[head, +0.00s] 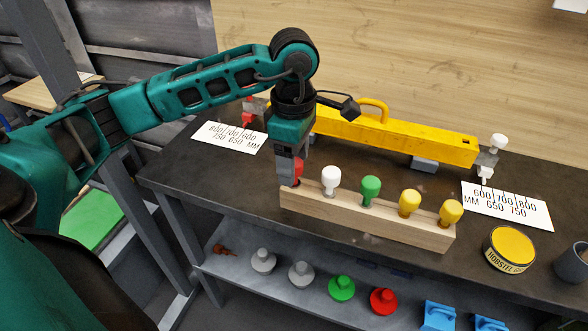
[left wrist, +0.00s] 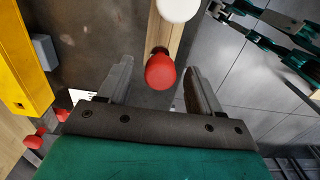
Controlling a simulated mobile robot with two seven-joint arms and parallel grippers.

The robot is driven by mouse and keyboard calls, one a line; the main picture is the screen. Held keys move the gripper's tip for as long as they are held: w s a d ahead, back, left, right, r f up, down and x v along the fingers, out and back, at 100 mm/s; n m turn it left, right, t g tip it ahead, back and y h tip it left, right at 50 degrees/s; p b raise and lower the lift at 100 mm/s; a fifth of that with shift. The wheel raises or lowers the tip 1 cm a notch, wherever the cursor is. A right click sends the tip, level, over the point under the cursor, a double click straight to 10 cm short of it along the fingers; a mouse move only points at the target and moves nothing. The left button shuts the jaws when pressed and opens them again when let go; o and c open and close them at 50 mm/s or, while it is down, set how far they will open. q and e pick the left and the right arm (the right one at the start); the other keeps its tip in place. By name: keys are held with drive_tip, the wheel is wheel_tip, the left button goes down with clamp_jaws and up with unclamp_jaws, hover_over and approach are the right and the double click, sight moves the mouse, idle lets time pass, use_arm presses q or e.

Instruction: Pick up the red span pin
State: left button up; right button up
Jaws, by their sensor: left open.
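The red span pin (head: 298,170) stands at the left end of a wooden block (head: 380,226), partly hidden by my left gripper in the head view. In the left wrist view its round red head (left wrist: 160,72) lies between the two fingers of my left gripper (left wrist: 155,85), with a gap on each side. My left gripper (head: 290,170) is open, points down and is empty. White (head: 330,180), green (head: 370,188) and two yellow pins (head: 410,202) stand in a row to the right on the block. My right gripper is not seen in the head view.
A yellow beam (head: 395,136) lies behind the block, with scale cards at left (head: 229,136) and right (head: 507,205). A yellow-lidded tin (head: 509,248) and a grey cup (head: 572,262) stand at right. A lower shelf (head: 320,296) holds several knobs and blue parts.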

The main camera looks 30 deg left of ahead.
use_arm(q)
drive_tip(key=shift+d+f, duration=0.1)
drive_tip(key=shift+f, duration=0.75)
drive_tip(key=shift+c, duration=0.3)
drive_tip(key=c, duration=1.1)
